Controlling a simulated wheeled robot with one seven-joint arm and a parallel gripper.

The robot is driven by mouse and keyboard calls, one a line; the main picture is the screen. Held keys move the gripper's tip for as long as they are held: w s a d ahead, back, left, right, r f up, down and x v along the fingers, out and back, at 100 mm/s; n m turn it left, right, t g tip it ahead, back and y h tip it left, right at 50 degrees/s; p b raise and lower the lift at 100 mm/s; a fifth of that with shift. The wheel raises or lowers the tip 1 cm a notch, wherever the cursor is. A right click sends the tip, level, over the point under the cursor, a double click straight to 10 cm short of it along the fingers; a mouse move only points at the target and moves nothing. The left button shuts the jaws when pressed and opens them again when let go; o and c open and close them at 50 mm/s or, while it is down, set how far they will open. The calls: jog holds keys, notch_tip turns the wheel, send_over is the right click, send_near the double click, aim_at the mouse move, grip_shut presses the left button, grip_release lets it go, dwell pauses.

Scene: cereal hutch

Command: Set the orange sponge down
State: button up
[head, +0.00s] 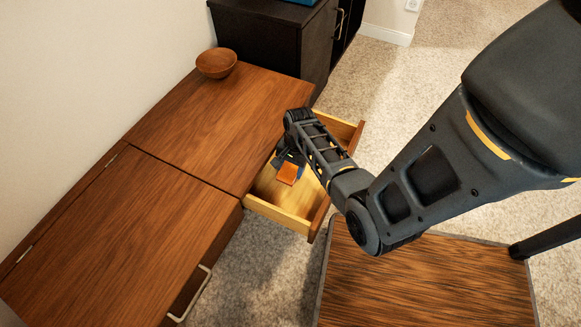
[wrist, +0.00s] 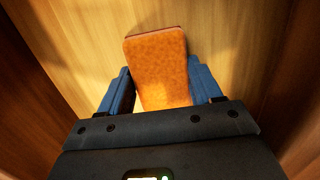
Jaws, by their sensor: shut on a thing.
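The orange sponge (head: 287,174) is between the blue fingers of my gripper (head: 285,164), inside the open wooden drawer (head: 275,213). In the wrist view the sponge (wrist: 158,65) is a rounded orange block with a darker far edge. My gripper (wrist: 163,95) is shut on it, with one finger on each side. The drawer's light wooden floor (wrist: 85,50) lies beyond the sponge. I cannot tell whether the sponge touches that floor. The near end of the sponge is hidden by the gripper body.
The drawer walls rise close around my gripper. A wooden bowl (head: 216,63) stands on the back of the wooden cabinet top (head: 215,125), which is otherwise clear. A dark cabinet (head: 265,40) stands behind. A wood-topped table (head: 420,285) is at the lower right.

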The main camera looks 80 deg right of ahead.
aim_at(295, 167)
jog(key=shift+f, duration=0.1)
jog(key=o, duration=0.8)
notch_tip(295, 167, up, 12)
jog(key=s+p, duration=0.1)
jog(key=p, duration=0.3)
jog(key=s+a+r+n+t+h, duration=0.2)
jog(key=a+n, duration=0.3)
jog(key=a, duration=0.3)
jog(key=s+a+r+n+t+h, duration=0.1)
jog(key=a+n+t+h, duration=0.15)
jog(key=a+n, duration=0.45)
jog(key=s+a+r+n+t+y, duration=0.1)
jog(key=s+a+r+n+t, duration=0.1)
jog(key=a+r, duration=0.3)
jog(key=s+a+r+n+t+y, duration=0.1)
jog(key=s+a+r+n+t, duration=0.2)
jog(key=r, duration=1)
jog(key=s+a+r+n+t+y, duration=0.1)
jog(key=s+a+r+n+t, duration=0.2)
jog(key=a+r, duration=0.4)
notch_tip(295, 167, up, 3)
jog(key=shift+r+n+t+y, duration=0.1)
jog(key=shift+n+t+y, duration=0.25)
jog(key=shift+t, duration=0.3)
